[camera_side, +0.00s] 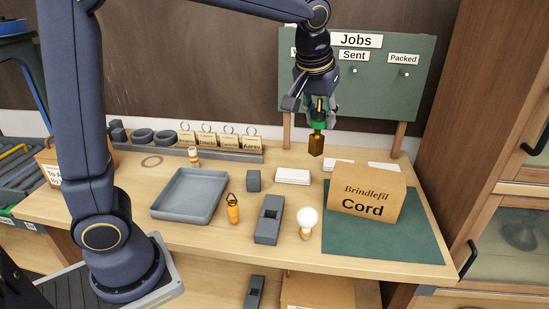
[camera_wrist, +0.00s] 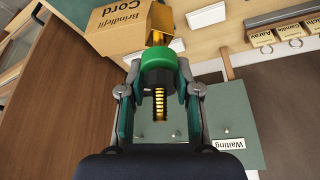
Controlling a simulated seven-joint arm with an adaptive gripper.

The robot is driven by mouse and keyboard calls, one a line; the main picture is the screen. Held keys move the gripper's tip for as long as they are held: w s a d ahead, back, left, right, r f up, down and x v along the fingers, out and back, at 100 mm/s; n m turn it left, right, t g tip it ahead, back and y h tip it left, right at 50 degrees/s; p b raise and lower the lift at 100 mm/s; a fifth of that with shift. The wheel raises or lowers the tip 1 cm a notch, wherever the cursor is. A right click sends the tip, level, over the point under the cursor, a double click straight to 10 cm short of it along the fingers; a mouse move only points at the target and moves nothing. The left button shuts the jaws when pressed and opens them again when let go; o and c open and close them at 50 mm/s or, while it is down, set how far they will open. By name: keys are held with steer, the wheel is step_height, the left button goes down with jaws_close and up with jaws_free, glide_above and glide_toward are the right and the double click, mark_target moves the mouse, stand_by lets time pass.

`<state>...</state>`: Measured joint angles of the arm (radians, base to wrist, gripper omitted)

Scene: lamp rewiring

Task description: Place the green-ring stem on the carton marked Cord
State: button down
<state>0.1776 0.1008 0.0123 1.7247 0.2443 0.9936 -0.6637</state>
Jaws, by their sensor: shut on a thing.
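The green-ring stem (camera_side: 316,140) has a brass body, a green ring and a threaded end. It hangs in the air behind and to the left of the carton marked Cord (camera_side: 378,192). My gripper (camera_side: 318,116) is shut on the stem at its green ring. In the wrist view the stem (camera_wrist: 158,60) sits between the fingers of my gripper (camera_wrist: 158,82), its thread towards the camera. The carton (camera_wrist: 112,28) shows beyond it in that view, apart from my gripper. The carton stands on a green mat (camera_side: 385,252), and its top looks bare.
A grey tray (camera_side: 189,213), an orange fitting (camera_side: 233,210), a grey switch block (camera_side: 269,220) and a white bulb (camera_side: 307,219) stand left of the carton. A white card stack (camera_side: 293,176) lies behind. The green Jobs board (camera_side: 375,85) rises at the back.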

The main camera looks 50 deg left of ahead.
steer(key=shift+w+d+f, duration=0.45)
steer(key=shift+w+f, duration=1.6)
steer(key=shift+w, duration=0.5)
steer(key=shift+w+d+f, duration=0.4)
steer(key=shift+w+f, duration=1.65)
steer(key=shift+w, duration=0.45)
steer(key=shift+w+d+f, duration=0.45)
steer(key=shift+w+f, duration=1.6)
steer(key=shift+w, duration=0.5)
steer(key=shift+f, duration=0.15)
steer(key=c, duration=0.8)
jaws_free()
steer(key=shift+f, duration=0.1)
